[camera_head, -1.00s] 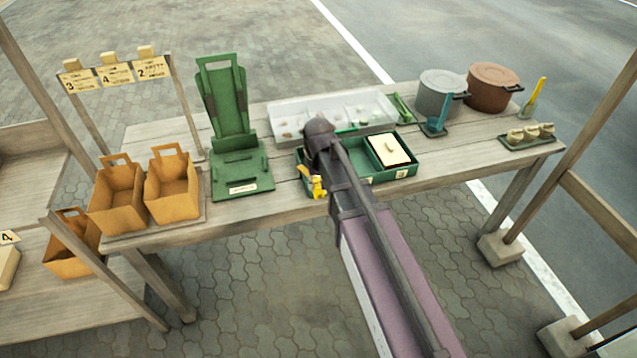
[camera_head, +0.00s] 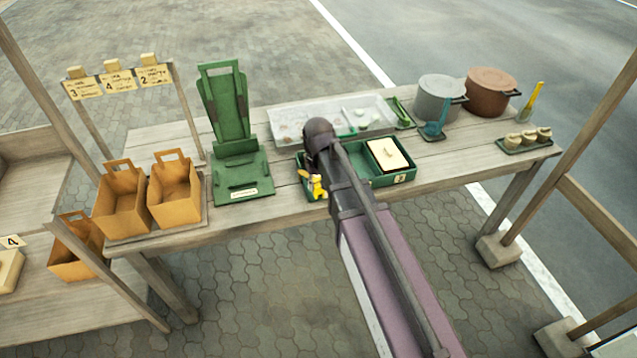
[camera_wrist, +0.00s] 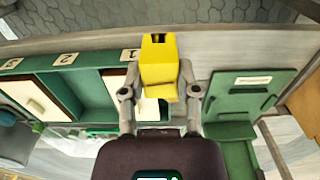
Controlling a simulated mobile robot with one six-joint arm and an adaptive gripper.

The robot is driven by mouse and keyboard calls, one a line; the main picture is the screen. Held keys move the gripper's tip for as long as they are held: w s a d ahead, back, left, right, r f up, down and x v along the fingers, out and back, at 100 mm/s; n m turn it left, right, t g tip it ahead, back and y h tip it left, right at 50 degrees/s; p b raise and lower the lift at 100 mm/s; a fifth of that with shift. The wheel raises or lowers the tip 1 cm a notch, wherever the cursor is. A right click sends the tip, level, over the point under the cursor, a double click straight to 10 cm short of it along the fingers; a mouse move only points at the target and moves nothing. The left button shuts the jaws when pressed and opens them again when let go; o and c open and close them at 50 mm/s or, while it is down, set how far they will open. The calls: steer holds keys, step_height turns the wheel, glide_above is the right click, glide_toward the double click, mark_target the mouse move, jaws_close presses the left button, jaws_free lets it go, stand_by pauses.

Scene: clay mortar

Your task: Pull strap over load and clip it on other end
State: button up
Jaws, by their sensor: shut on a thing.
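My gripper (camera_wrist: 160,88) is shut on a yellow block-like piece (camera_wrist: 158,58), which has a dark slot at its end. In the head view the yellow piece (camera_head: 316,187) shows at the table's front edge, by the left end of the green tray; my arm hides most of the gripper. The green tray (camera_head: 411,173) has compartments, one holding a cream block (camera_head: 387,154). In the wrist view the tray (camera_wrist: 92,92) is left of the yellow piece, with numbered labels. A green stand (camera_head: 241,178) with a tilted back is left of the gripper. I cannot make out a strap.
Two orange bags (camera_head: 174,192) stand at the table's left end. A clear tray (camera_head: 285,118) lies behind my gripper. A grey pot (camera_head: 437,98), a brown pot (camera_head: 489,90) and a small tray of pale pieces (camera_head: 524,140) are on the right. Wooden posts flank the table.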

steer(key=shift+r+p, duration=0.9)
steer(key=shift+r, duration=0.15)
steer(key=shift+s, duration=0.15)
